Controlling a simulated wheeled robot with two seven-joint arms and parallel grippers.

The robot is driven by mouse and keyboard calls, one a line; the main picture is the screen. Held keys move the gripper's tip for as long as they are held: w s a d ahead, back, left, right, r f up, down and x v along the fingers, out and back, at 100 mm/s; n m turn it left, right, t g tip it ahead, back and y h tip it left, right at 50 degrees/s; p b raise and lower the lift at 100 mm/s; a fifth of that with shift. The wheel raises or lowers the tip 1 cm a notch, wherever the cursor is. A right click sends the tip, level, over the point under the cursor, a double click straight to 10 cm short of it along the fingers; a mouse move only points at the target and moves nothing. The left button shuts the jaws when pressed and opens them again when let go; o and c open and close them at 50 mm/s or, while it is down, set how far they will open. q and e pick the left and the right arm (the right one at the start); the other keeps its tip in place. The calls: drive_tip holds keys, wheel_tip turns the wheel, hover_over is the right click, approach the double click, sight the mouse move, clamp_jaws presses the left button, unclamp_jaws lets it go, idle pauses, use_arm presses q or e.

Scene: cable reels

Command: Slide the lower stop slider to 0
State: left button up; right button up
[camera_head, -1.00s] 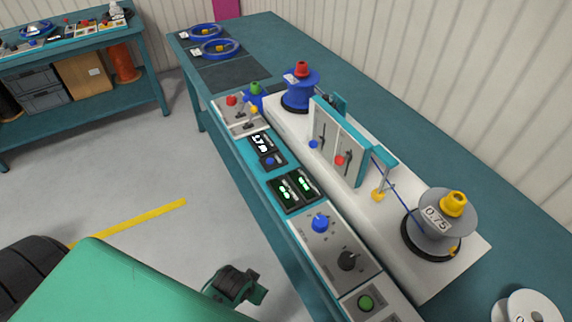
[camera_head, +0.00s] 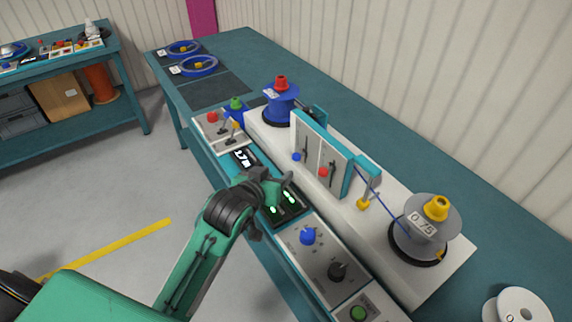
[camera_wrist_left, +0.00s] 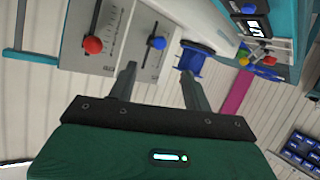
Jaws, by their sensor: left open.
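A teal-framed panel (camera_head: 336,139) stands upright on the white machine bed, with two slots that carry a blue knob (camera_head: 297,157) and a red knob (camera_head: 323,172). I cannot read which slider is the lower stop. My left gripper (camera_head: 280,181) is open and empty in front of the panel, above the displays. In the left wrist view, its fingers (camera_wrist_left: 158,76) are apart, and the blue knob (camera_wrist_left: 157,43) appears beyond and between their tips. The red knob (camera_wrist_left: 93,45) is left of them. Scale markings run beside the slots, too small to read.
A blue reel (camera_head: 281,103) stands behind the panel and a grey reel (camera_head: 424,232) marked 0.75 stands in front. A blue cable runs near the grey reel.

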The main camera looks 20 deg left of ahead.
sight(294, 159)
use_arm(q)
drive_tip(key=p+x, duration=0.1)
drive_tip(key=x, duration=0.9)
drive_tip(key=shift+w, duration=0.1)
drive_tip(key=shift+w+d+f, duration=0.15)
drive_tip(key=shift+w+f, duration=0.1)
drive_tip(key=shift+w, duration=0.3)
use_arm(e)
drive_tip(key=shift+a+r, duration=0.35)
drive_tip(key=shift+r, duration=0.4)
use_arm(q)
drive_tip(key=shift+c, duration=0.2)
use_arm(e)
drive_tip(key=shift+d, duration=0.15)
